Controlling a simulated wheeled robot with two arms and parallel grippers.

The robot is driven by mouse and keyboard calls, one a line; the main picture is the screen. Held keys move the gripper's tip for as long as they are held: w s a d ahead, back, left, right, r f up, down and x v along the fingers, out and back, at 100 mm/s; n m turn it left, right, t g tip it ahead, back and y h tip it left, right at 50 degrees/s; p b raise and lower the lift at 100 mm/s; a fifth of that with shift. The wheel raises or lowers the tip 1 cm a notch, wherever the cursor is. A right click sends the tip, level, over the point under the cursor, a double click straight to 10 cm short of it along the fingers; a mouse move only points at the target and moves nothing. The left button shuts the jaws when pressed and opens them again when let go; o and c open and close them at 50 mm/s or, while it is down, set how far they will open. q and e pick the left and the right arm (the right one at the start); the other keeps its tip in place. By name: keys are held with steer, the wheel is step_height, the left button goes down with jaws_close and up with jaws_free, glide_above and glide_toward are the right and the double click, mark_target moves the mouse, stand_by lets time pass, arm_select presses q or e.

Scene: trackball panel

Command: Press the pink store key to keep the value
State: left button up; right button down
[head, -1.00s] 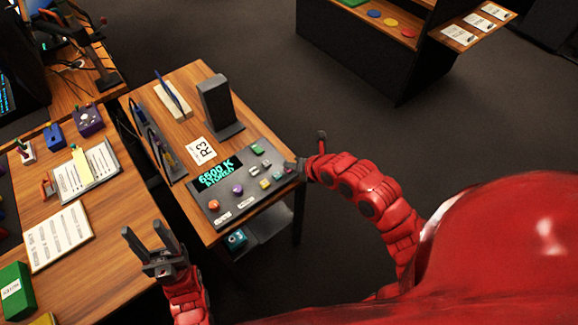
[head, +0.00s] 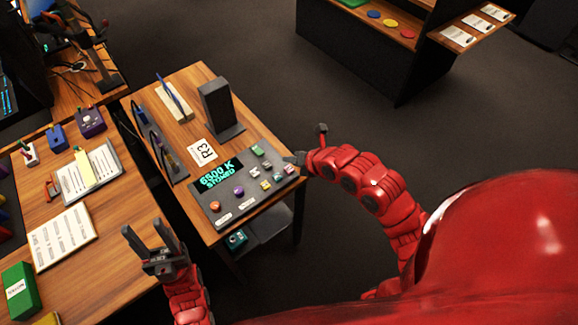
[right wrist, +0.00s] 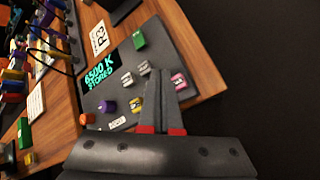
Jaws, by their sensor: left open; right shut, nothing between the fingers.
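The grey control panel (head: 235,212) lies on the wooden table, and its display (head: 216,174) reads "6500 K STORED" in green. The pink key (right wrist: 178,80) is at the panel's right side in the right wrist view; it is small in the head view (head: 289,169). My right gripper (right wrist: 160,73) is shut and empty, its tips over the panel just left of the pink key in that view. In the head view the right gripper (head: 293,158) is at the panel's right edge; I cannot tell whether it touches anything. My left gripper (head: 152,238) is open and empty, left of the panel.
Green (right wrist: 138,39), white, yellow and other keys sit close to the right fingertips. An orange knob (head: 214,206) and a purple knob (head: 238,190) are on the panel. A dark upright block (head: 216,104) stands behind it.

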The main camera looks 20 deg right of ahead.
steer(key=shift+r+p, duration=0.5)
steer(key=shift+r, duration=0.9)
steer(key=shift+f, duration=0.1)
